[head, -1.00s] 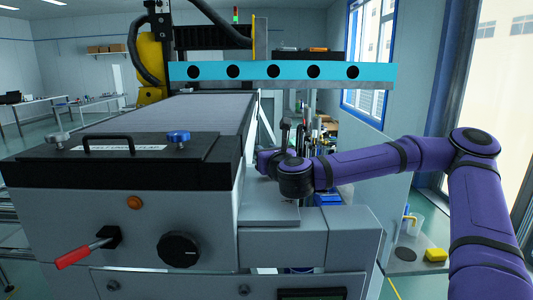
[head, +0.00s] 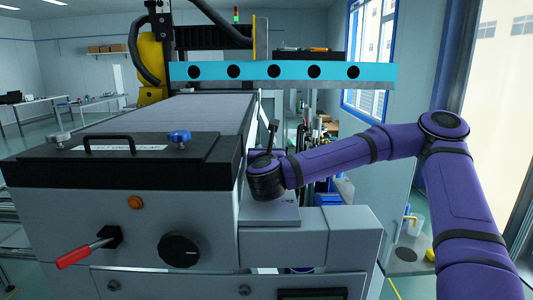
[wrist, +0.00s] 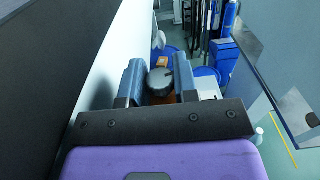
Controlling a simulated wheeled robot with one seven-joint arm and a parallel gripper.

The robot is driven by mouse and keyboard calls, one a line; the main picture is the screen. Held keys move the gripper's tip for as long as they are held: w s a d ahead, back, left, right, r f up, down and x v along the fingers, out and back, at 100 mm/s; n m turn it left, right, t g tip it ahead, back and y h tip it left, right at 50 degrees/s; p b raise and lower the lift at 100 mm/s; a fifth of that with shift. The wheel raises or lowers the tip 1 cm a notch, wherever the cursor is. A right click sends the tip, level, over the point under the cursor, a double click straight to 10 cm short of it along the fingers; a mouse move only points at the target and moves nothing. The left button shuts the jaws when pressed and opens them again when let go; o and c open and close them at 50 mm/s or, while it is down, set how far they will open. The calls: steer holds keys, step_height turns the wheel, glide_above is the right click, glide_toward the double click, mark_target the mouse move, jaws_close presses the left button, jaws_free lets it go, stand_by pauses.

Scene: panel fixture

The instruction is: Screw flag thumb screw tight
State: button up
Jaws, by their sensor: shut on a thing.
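My gripper (wrist: 158,62) shows in the wrist view as two blue-grey fingers on a dark bar. They are shut on a dark grey, round-topped piece (wrist: 158,82), which I take for the flag thumb screw; its flag shape is not clear. In the head view my purple wrist (head: 266,178) is over the grey ledge (head: 268,212) at the right side of the machine (head: 120,220). The fingers and the screw are hidden there, and I see no hole for the screw.
The machine's dark top bears a black handle (head: 110,138), a blue star knob (head: 179,137) and a grey knob (head: 60,139). A red lever (head: 75,258) sticks out in front. A cyan beam (head: 285,76) spans above. A dark wall (wrist: 50,70) is close left in the wrist view.

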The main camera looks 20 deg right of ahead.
steer(key=o, duration=0.9)
steer(key=v, duration=1)
steer(key=shift+s+a, duration=0.15)
steer(key=shift+s, duration=0.2)
